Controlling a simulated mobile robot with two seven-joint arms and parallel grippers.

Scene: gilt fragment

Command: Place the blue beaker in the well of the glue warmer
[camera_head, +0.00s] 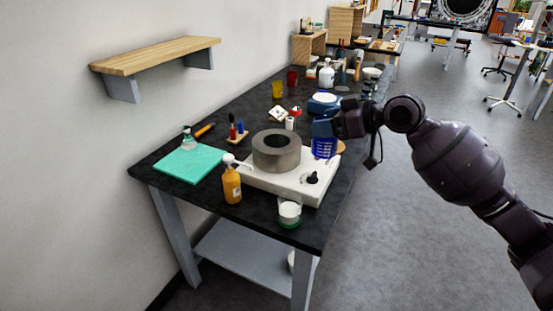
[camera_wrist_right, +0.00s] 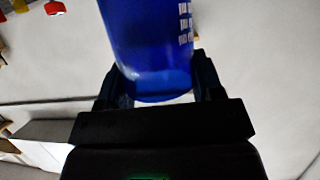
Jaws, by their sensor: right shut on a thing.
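The blue beaker (camera_head: 324,148) is a translucent cup with white marks. My right gripper (camera_head: 330,128) is shut on it, just right of the glue warmer. In the right wrist view the beaker (camera_wrist_right: 150,50) sits between the two fingers of the right gripper (camera_wrist_right: 152,90). The glue warmer (camera_head: 310,190) has a white base with a black knob and a grey ring around a dark round well (camera_head: 277,140). The well looks empty, though its bottom is hidden in shadow. My left gripper is not in view.
An orange pump bottle (camera_head: 231,182) and a white-and-green jar (camera_head: 289,213) stand at the warmer's front. A teal mat (camera_head: 190,164) lies at left. Several small tools and containers stand behind. A wooden shelf (camera_head: 155,55) hangs on the wall.

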